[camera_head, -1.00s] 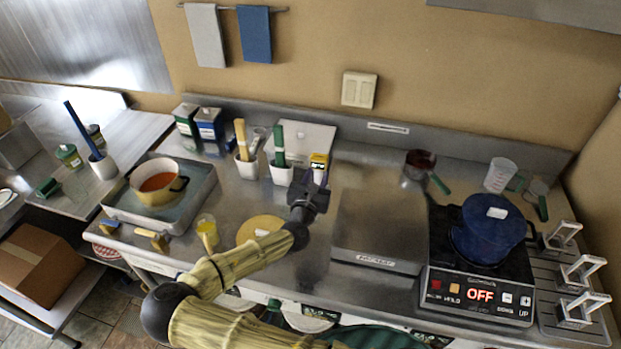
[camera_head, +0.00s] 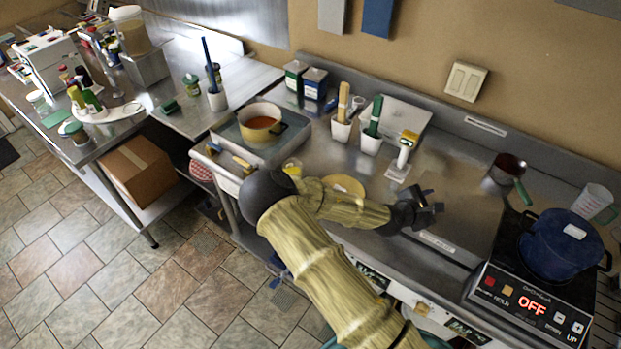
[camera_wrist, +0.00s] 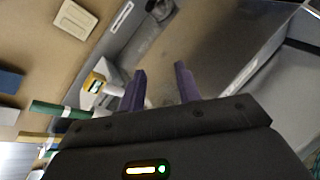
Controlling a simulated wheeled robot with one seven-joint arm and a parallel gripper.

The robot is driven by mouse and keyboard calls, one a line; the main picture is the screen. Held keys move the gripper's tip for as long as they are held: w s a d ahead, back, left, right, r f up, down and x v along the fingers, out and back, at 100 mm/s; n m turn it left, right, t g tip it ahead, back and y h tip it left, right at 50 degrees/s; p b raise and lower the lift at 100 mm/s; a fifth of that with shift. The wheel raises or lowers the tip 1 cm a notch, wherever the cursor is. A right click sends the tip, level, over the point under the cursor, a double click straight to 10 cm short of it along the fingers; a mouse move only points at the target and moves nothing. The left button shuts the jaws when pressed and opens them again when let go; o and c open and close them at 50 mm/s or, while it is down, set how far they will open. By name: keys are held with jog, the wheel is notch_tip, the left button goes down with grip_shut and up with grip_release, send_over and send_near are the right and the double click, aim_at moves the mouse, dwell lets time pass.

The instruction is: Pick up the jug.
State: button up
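A clear jug (camera_head: 592,201) with reddish markings stands upright at the right end of the steel counter in the head view, behind the blue pot. My gripper (camera_head: 437,203) is over the counter's front middle, well to the left of the jug and apart from it. In the wrist view my gripper (camera_wrist: 162,80) has its two purple fingers spread, with nothing between them. The jug is not recognisable in the wrist view.
A blue pot (camera_head: 560,246) sits on a cooker reading OFF (camera_head: 530,300), between my gripper and the jug. A small dark saucepan (camera_head: 508,168) stands at the back. White utensil cups (camera_head: 341,129) and a yellow disc (camera_head: 344,187) are to the left.

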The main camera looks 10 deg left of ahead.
jog(key=s+f+m+g+y+b, duration=0.35)
jog(key=s+f+m+g, duration=0.3)
jog(key=s+m, duration=0.5)
jog(key=s+a+r+m+y+b, duration=0.2)
jog(key=s+r+m, duration=0.3)
jog(key=r, duration=0.1)
jog(key=s+a+r+m+g+y+b, duration=0.1)
jog(key=s+a+r+m+y+b, duration=0.1)
jog(key=s+r+m, duration=0.3)
jog(key=shift+s+a+r+m+y, duration=0.2)
jog(key=shift+s+r+m+y, duration=0.25)
jog(key=shift+r+y, duration=0.45)
jog(key=shift+a, duration=0.1)
